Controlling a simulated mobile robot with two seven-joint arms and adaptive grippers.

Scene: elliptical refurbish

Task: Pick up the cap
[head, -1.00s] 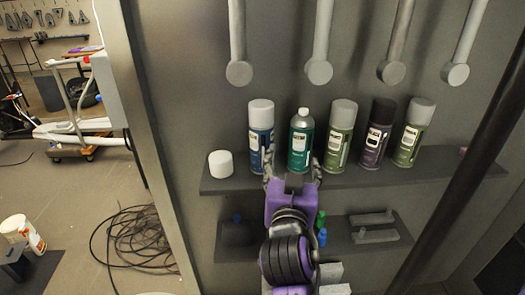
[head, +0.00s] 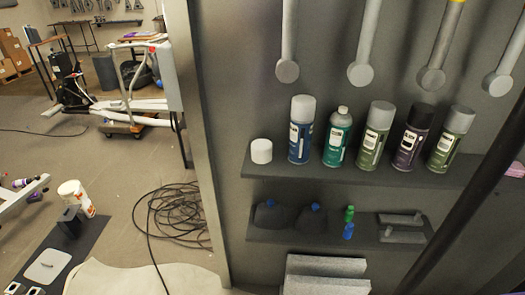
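A white cap (head: 261,151) sits at the left end of the upper shelf (head: 300,172), left of the blue spray can (head: 301,130). A green spray can (head: 337,137) with a bare silver top stands just right of the blue can. The other cans on the shelf have caps on. Neither of my grippers is in view, and nothing touches the cap.
An olive can (head: 375,136), a dark purple can (head: 413,138) and another olive can (head: 450,139) stand further right. A dark pole (head: 465,192) crosses the right side. Grey hammer-like tools hang above.

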